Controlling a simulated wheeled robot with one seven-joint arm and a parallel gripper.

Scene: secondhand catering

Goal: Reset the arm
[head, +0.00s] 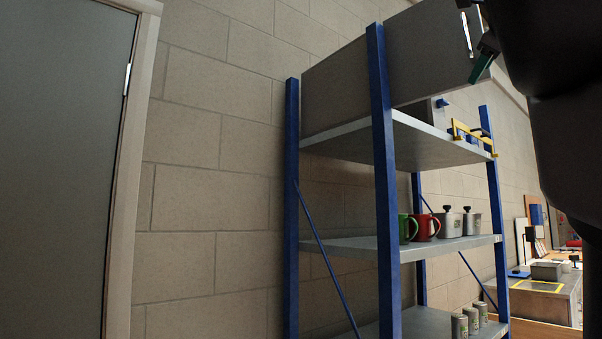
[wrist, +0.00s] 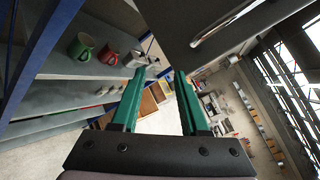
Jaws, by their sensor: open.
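My gripper (wrist: 160,76) shows in the wrist view with two green fingers apart and nothing visible between them. In the head view, one green finger part (head: 485,62) shows at the upper right, by the front of a grey box-shaped appliance (head: 430,52) on the top shelf. My dark arm (head: 560,100) fills the head view's right edge and hides what is behind it. In the wrist view, a dark panel with a bar handle (wrist: 225,23) is close above the fingers. I cannot tell whether the fingers touch it.
A blue-posted shelving unit (head: 383,190) holds a green mug (head: 406,229), a red mug (head: 425,227), grey containers (head: 450,225) and cans (head: 460,325). A yellow-handled item (head: 470,135) lies at the top shelf's edge. A door (head: 65,150) is left; a workbench (head: 540,297) is right.

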